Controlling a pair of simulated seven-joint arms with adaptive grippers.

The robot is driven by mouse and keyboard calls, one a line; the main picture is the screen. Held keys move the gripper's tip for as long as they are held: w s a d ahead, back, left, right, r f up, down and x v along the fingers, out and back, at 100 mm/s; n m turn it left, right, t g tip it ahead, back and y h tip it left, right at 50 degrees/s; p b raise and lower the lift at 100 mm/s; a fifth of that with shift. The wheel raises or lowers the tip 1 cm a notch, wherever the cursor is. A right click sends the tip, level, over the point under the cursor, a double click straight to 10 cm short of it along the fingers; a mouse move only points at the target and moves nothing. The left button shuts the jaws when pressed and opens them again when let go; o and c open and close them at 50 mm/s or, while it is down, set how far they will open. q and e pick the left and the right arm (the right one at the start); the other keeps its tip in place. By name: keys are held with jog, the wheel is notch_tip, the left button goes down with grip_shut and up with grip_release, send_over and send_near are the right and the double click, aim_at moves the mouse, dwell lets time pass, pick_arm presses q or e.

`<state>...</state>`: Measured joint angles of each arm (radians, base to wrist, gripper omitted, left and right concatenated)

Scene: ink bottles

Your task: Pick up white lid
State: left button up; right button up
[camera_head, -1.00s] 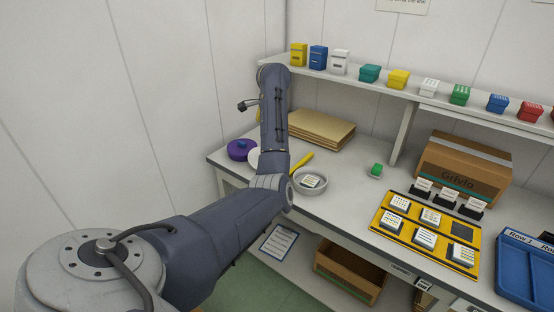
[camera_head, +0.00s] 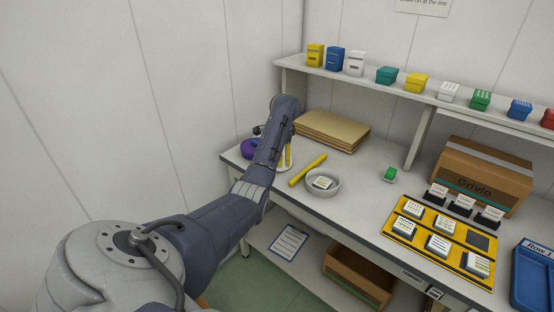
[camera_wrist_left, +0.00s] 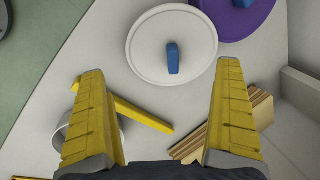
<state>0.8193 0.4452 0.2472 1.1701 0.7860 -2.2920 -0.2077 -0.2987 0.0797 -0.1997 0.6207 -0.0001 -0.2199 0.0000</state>
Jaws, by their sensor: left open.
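The white lid (camera_wrist_left: 148,60) is a round disc with a blue knob (camera_wrist_left: 173,58). It lies flat on the bench at the top of the left wrist view. My left gripper (camera_wrist_left: 160,70) is open, with its yellow fingers wide apart and nothing between them. The lid lies ahead of and between the fingertips, apart from them as far as I can tell. In the head view my left gripper (camera_head: 284,157) is at the bench's left end, and my arm hides most of the lid there.
A purple lid (camera_head: 248,149) with a blue knob lies beside the white lid. A yellow bar (camera_head: 308,170), a grey bowl (camera_head: 322,194) and stacked brown boards (camera_head: 332,130) lie to the right. The wall rises behind.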

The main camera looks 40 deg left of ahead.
pick_arm(q)
jog(key=shift+x, duration=2.65)
jog(key=shift+d, duration=0.1)
jog(key=shift+c, duration=0.6)
jog(key=c, duration=1.4)
jog(key=shift+c, duration=0.9)
